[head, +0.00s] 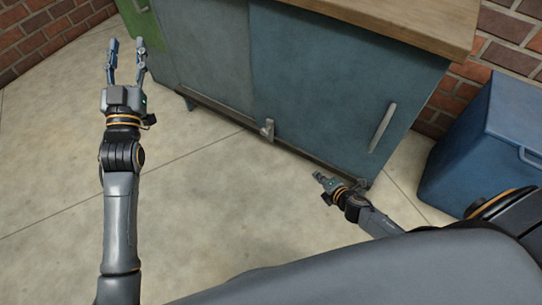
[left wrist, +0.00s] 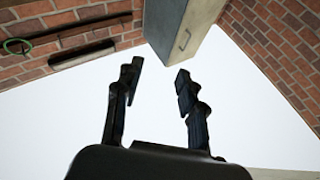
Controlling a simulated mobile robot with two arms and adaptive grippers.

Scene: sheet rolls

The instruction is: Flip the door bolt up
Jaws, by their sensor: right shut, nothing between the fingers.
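The door bolt (head: 267,129) is a small light metal piece at the bottom edge of the blue cabinet door (head: 335,85), where two doors meet. My right gripper (head: 319,178) is low in front of the cabinet, to the right of the bolt and below it in the picture, apart from it. It is shut and empty. My left gripper (head: 126,62) is at the upper left in the head view, away from the bolt, open and empty. Its open fingers also show in the left wrist view (left wrist: 158,88), where the bolt is not seen.
The cabinet has a wooden top (head: 410,22) and a vertical door handle (head: 382,128). A blue bin (head: 485,145) stands to the right. Brick walls (head: 52,30) are behind. The tiled floor (head: 225,215) in front is clear. The left wrist view shows a grey wall cabinet (left wrist: 182,35).

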